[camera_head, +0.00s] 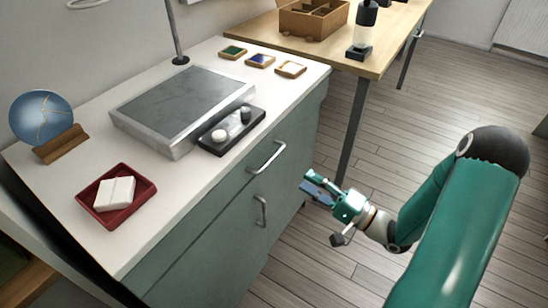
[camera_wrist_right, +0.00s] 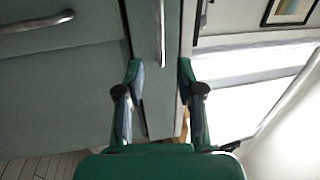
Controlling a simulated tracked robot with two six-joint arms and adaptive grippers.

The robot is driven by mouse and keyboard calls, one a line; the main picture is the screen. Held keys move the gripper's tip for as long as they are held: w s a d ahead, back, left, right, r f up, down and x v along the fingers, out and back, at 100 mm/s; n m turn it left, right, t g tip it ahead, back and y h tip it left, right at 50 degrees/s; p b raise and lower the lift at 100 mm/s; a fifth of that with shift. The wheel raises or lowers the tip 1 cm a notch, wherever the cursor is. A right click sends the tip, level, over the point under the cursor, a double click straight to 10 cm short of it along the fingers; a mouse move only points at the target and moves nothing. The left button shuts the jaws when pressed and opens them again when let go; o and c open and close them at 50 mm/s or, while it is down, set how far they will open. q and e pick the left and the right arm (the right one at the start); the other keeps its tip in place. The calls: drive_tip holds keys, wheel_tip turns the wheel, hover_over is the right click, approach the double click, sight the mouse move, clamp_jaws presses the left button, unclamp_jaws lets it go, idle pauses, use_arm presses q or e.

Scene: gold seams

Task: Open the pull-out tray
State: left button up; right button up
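The pull-out tray shows as a green front (camera_head: 215,188) just under the white worktop, flush with the cabinet. Its bar handle (camera_head: 266,158) runs along the front; in the right wrist view the handle (camera_wrist_right: 162,32) stands upright in the picture, ahead of the gap between my fingers. My right gripper (camera_head: 314,185) is open and empty, to the right of the handle and apart from the cabinet front. Its two fingertips (camera_wrist_right: 160,76) show spread wide in the wrist view. My left gripper is in neither view.
A second handle (camera_head: 262,211) sits on the door below. A wooden table (camera_head: 390,45) stands behind. Floor right of the cabinet is clear.

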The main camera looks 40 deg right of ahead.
sight(271, 159)
drive_tip(key=x, duration=1.1)
drive_tip(key=shift+w+a, duration=0.2)
drive_tip(key=shift+w, duration=0.1)
clamp_jaws()
